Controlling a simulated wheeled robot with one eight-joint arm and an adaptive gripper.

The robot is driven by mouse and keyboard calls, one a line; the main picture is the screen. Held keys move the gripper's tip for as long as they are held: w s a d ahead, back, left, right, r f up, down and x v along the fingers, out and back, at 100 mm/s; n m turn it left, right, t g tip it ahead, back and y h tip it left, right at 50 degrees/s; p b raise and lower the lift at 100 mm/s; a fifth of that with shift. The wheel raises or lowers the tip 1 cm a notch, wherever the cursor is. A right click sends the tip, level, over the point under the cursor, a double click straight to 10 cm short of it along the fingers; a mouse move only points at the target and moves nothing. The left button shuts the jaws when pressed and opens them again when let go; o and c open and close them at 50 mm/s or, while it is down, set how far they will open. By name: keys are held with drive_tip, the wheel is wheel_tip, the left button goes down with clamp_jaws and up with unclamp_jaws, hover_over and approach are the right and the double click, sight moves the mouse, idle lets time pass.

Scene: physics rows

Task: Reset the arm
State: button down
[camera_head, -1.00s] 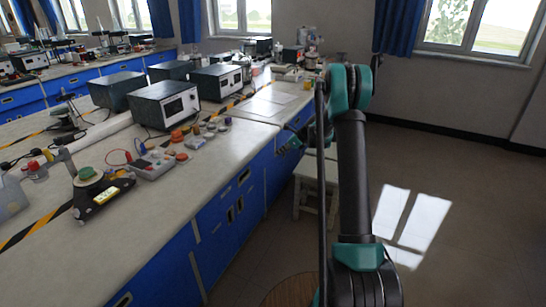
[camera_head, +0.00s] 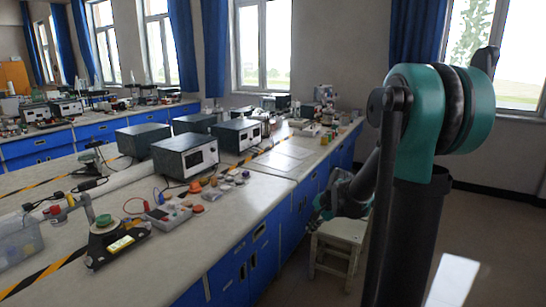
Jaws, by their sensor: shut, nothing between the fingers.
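My arm, with black links and teal joints, rises on the right of the head view. Its upper joint stands large and close. My gripper (camera_head: 324,207) hangs behind the forearm, by the right edge of the workbench (camera_head: 262,198) and above a white stool. It looks small and dark, and part of it is hidden by my own arm link. Its fingers are shut, and I see nothing held in it.
Boxy power supplies (camera_head: 185,155) stand along the bench with small colored parts (camera_head: 205,188). A dark-based instrument (camera_head: 112,240) is near the front left. A white stool (camera_head: 338,245) stands beside the bench under my gripper. Open floor lies at the right.

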drive_tip(key=s+d+f+n+h, duration=0.1)
drive_tip(key=s+n, duration=0.4)
drive_tip(key=s, duration=0.6)
drive_tip(key=s+d+f+n+h, duration=0.2)
drive_tip(key=s+d+f+n, duration=0.1)
drive_tip(key=s, duration=0.9)
drive_tip(key=d+n, duration=0.1)
drive_tip(key=n, duration=0.1)
drive_tip(key=shift+s+f+n, duration=0.25)
drive_tip(key=shift+f+n, duration=0.05)
drive_tip(key=shift+f, duration=0.05)
